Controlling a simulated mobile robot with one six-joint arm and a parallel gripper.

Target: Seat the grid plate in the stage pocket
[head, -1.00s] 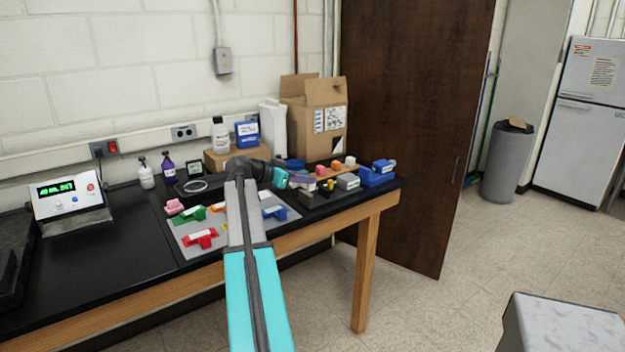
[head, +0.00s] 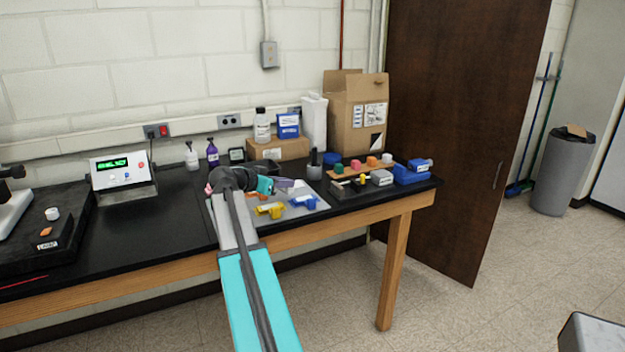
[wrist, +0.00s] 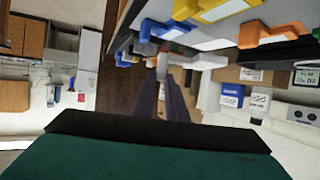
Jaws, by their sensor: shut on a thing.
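My gripper (head: 292,184) is above the grey mat on the bench, with its dark purple-grey fingers pointing right. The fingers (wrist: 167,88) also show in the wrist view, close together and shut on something. A white microscope-like device (head: 14,205) stands on a black base (head: 35,248) at the far left, partly cut off by the frame edge. I cannot make out a stage pocket there.
Yellow (head: 270,210) and blue (head: 303,201) blocks lie on the grey mat (head: 312,212). A wooden tray (head: 350,172) with coloured pieces is at right. A display box (head: 122,172) stands at back left. The black bench top (head: 130,220) between base and mat is clear.

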